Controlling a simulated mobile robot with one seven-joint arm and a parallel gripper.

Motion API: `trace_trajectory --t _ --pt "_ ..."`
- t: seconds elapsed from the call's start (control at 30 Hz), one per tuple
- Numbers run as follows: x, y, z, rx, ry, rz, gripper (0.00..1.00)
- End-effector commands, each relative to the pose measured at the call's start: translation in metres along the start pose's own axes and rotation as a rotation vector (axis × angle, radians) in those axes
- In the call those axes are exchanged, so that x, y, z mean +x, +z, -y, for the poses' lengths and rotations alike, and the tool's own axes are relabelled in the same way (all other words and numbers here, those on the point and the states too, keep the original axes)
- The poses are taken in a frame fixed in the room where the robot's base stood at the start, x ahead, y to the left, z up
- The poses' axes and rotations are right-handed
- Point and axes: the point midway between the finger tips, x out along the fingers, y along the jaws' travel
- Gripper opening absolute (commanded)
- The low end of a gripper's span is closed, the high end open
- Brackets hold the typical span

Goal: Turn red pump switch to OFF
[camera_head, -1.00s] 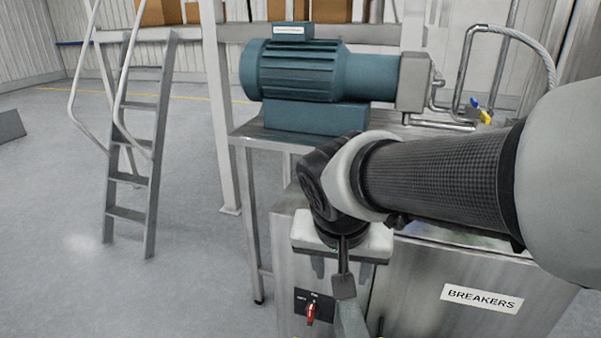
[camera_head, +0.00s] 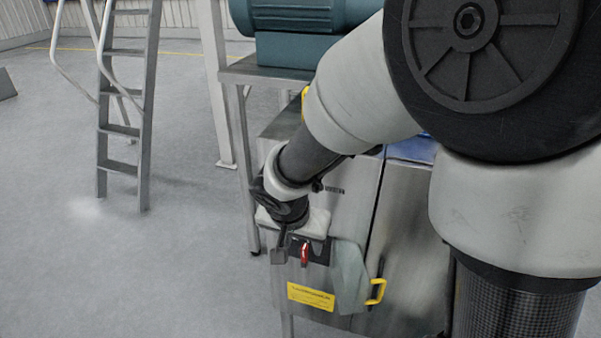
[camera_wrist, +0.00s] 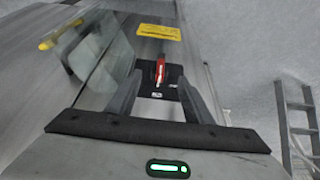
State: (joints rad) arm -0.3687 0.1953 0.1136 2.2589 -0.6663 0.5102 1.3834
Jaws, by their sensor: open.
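The red pump switch (camera_head: 304,255) sits on a black plate (camera_head: 321,250) on the front of a steel cabinet. Its handle looks about upright; its position labels are too small to read now. In the wrist view the red switch (camera_wrist: 160,70) shows between my two fingertips, with the black plate (camera_wrist: 172,90) behind it. My gripper (camera_head: 302,257) is in front of the cabinet at the switch, its fingers apart on either side. In the wrist view my gripper (camera_wrist: 160,84) is open. I cannot tell whether a finger touches the switch.
A pale grey-green flap (camera_head: 350,278) stands out beside the switch; it also shows in the wrist view (camera_wrist: 100,55). A yellow handle (camera_head: 376,291) is to its right. A yellow label (camera_head: 311,296) is below the switch. A ladder (camera_head: 128,110) stands left; the floor between is clear.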

Motion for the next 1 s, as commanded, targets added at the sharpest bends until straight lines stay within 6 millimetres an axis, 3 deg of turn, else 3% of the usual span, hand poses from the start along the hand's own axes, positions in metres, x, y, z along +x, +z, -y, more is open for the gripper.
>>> trace_trajectory --t 0.1,0.3,0.67,0.9,1.0 --pt "0.026 0.001 -0.001 0.001 0.002 0.002 0.46" --pt "0.047 0.0 0.0 0.001 0.0 0.0 0.46" --pt "0.051 -0.001 0.0 0.001 -0.001 -0.001 0.46" --pt "0.051 -0.001 0.0 0.001 -0.001 -0.001 0.09" --pt "0.051 0.0 0.0 0.001 -0.001 -0.001 0.06"
